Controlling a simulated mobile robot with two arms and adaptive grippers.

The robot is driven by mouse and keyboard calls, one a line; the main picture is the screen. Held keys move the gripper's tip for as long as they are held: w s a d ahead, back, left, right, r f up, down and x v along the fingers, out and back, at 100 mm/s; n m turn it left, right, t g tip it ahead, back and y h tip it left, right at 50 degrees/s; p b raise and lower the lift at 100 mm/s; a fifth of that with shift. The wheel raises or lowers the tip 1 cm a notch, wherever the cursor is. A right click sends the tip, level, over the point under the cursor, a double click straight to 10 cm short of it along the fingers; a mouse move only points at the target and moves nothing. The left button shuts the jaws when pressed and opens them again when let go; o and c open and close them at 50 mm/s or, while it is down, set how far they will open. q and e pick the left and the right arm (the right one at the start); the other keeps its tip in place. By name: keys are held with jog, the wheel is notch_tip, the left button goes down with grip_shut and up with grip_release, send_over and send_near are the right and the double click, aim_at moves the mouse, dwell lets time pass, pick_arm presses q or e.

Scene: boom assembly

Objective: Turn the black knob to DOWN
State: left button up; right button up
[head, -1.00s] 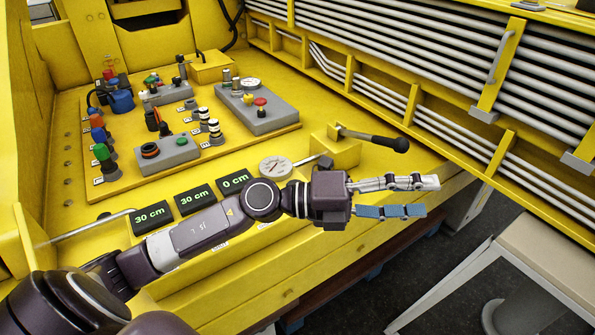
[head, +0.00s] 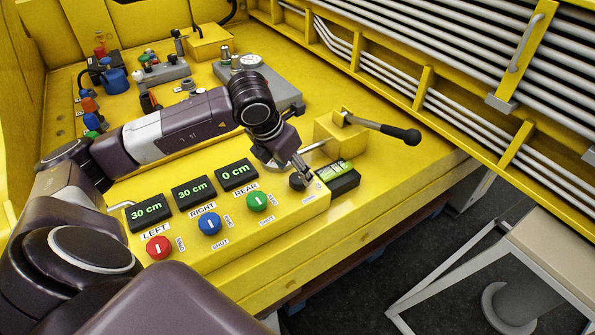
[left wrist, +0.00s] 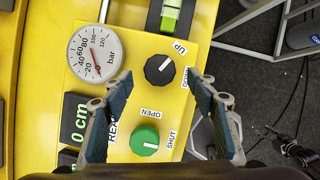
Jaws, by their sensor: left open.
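The black knob (head: 297,182) sits on the yellow panel's right part in the head view, close to my left gripper (head: 303,168). The left wrist view shows the knob (left wrist: 159,70) with its white mark pointing towards the UP label (left wrist: 180,47). The DOWN label (left wrist: 185,78) is to the knob's right, partly behind a finger. My left gripper (left wrist: 158,82) is open, its two blue-padded fingers spread on either side of the knob in that view. Contact with the knob does not show. My right gripper is not in view.
A green knob (left wrist: 145,140) and a pressure gauge (left wrist: 95,52) are near the black knob. A green level (head: 335,168) is beside it. A black-handled lever (head: 385,130) sticks out behind. Red (head: 159,247) and blue (head: 209,223) knobs are left along the panel.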

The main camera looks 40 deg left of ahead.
aim_at(298, 177)
pick_arm(q)
jog(key=shift+p+x, duration=0.45)
jog(key=shift+x, duration=1.5)
jog(key=c, duration=1.2)
jog(key=shift+o, duration=0.2)
jog(key=shift+a+f+m+b, duration=0.2)
jog(key=shift+m+b, duration=0.5)
jog(key=shift+b, duration=0.45)
jog(key=m+b, duration=0.1)
jog(key=m+h+b, duration=0.1)
jog(key=m+b, duration=0.1)
jog(key=shift+w+g+h+b, duration=0.15)
jog(key=shift+g+h+b, duration=0.15)
jog(key=m+g+h+b, duration=0.1)
jog(key=m+b, duration=0.1)
jog(key=m, duration=0.1)
jog(key=shift+r+m, duration=0.2)
jog(key=shift+m, duration=0.2)
jog(key=shift+w+a+m+g+h+b, duration=0.1)
jog(key=shift+m+g+h+b, duration=0.45)
jog(key=shift+m, duration=1.35)
jog(key=shift+r, duration=0.1)
